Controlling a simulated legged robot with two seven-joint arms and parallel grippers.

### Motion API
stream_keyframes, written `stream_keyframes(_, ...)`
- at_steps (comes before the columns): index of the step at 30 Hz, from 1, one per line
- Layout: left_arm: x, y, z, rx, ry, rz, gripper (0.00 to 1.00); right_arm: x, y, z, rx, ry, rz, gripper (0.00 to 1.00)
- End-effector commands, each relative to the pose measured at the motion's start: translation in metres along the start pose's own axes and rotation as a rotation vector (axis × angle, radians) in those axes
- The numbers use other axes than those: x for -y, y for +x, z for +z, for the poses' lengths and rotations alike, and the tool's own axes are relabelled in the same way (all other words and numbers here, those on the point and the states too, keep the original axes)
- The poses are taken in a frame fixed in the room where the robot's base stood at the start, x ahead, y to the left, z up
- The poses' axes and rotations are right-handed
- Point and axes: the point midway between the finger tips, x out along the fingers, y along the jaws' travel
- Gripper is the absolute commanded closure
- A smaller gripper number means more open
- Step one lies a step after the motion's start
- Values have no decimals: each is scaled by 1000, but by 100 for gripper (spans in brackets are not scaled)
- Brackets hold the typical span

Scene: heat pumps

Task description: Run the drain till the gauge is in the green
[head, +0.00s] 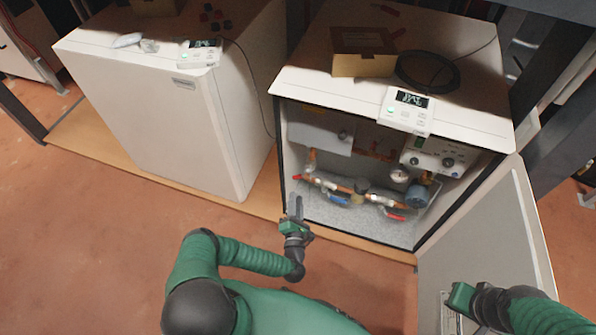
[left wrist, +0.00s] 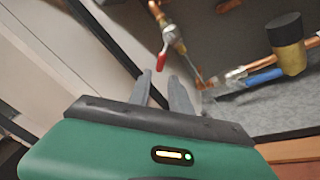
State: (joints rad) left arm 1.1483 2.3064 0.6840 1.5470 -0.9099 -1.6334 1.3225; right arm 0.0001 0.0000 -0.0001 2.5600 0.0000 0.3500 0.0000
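The open heat pump cabinet (head: 290,150) holds copper piping with several valves. A round white gauge (head: 400,174) sits on the piping at right; its needle and colours are too small to read. A red-handled valve (head: 299,177) is at the left end; its red handle also shows in the left wrist view (left wrist: 162,58). A blue handle (head: 338,198) and another red handle (head: 396,217) sit lower. My left gripper (head: 295,199) is at the cabinet's front left edge, its fingers (left wrist: 161,78) apart and empty, just short of the red handle. My right gripper (head: 462,296) is low at right; its fingers are unclear.
The cabinet door (head: 490,235) stands open at right, behind my right gripper. A closed white unit (head: 165,110) stands at left. A cardboard box (head: 362,62), a black coil (head: 427,71) and a control panel (head: 408,108) are on the cabinet top. The floor in front is clear.

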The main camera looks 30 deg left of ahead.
Motion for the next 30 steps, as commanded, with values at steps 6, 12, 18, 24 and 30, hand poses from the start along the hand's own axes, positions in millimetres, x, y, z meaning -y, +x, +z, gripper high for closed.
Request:
stream_keyframes(6, 4, 58, -3, 1, 3, 1, 76, 0, 23, 6, 0, 0, 0, 100)
stream_keyframes(12, 4, 106, -2, 1, 2, -1, 76, 0, 39, 9, 0, 0, 0, 100)
stream_keyframes(18, 3, 131, -1, 0, 3, -3, 76, 0, 46, 11, 0, 0, 0, 100)
stream_keyframes(24, 2, 134, 1, 1, 2, -5, 76, 0, 45, 11, 0, 0, 0, 100)
stream_keyframes(30, 2, 133, 1, 1, 2, -5, 91, 0, 45, 10, 0, 0, 0, 100)
